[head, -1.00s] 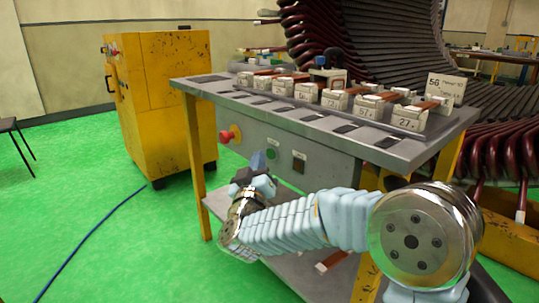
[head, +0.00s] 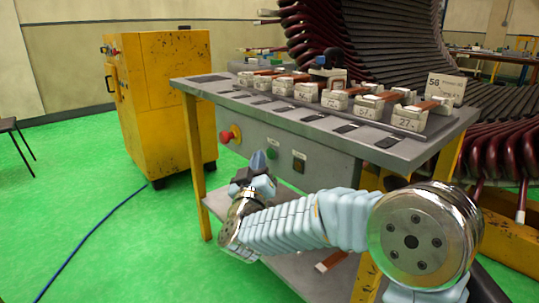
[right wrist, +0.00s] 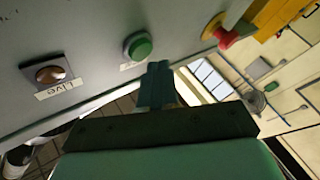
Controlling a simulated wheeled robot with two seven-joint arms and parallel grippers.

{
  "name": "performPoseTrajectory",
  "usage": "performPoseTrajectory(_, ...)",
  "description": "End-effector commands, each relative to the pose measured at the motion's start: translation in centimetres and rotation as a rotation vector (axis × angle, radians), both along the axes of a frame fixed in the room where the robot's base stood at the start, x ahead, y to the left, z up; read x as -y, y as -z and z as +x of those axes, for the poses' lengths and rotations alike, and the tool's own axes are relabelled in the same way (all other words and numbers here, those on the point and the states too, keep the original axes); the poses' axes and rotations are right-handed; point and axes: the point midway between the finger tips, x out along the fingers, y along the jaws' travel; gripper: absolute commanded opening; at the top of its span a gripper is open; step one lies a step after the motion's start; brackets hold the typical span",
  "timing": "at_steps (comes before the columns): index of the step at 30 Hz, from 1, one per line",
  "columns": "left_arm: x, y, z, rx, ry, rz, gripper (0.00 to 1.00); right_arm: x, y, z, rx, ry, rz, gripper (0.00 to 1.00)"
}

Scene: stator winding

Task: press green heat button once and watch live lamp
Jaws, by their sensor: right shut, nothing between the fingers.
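The green heat button (head: 271,153) is on the grey front panel under the bench top. In the right wrist view the green button (right wrist: 138,46) stands out from the panel, with its label partly hidden. The live lamp (right wrist: 50,73), labelled "Live", is a dull brown dome and looks unlit; in the head view it is the small dark fitting (head: 299,164) right of the button. My right gripper (head: 258,160) is shut and empty, its tips (right wrist: 158,68) just beside the green button. I cannot tell whether they touch it. My left gripper is not in view.
A red stop button (head: 231,134) on a yellow base is left of the green button. The bench top (head: 400,152) holds several numbered blocks above the panel. A lower shelf (head: 290,268) lies below my arm. A yellow cabinet (head: 165,100) stands to the left.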

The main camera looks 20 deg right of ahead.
Motion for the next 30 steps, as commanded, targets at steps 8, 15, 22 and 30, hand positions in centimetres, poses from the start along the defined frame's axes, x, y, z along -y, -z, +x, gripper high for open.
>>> performPoseTrajectory(8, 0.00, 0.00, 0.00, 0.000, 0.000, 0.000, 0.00, 0.04, 0.00, 0.02, 0.000, 0.000, 0.000, 0.00)
performPoseTrajectory(15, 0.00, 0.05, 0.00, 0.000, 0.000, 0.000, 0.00, 0.74, -0.01, 0.24, 0.001, 0.001, 0.000, 0.00)
performPoseTrajectory(22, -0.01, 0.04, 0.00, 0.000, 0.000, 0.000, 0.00, 0.82, -0.04, 0.28, 0.000, 0.000, 0.000, 0.00)
performPoseTrajectory(30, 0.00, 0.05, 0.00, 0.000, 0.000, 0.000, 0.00, 0.91, -0.04, 0.31, 0.000, 0.000, 0.000, 0.00)
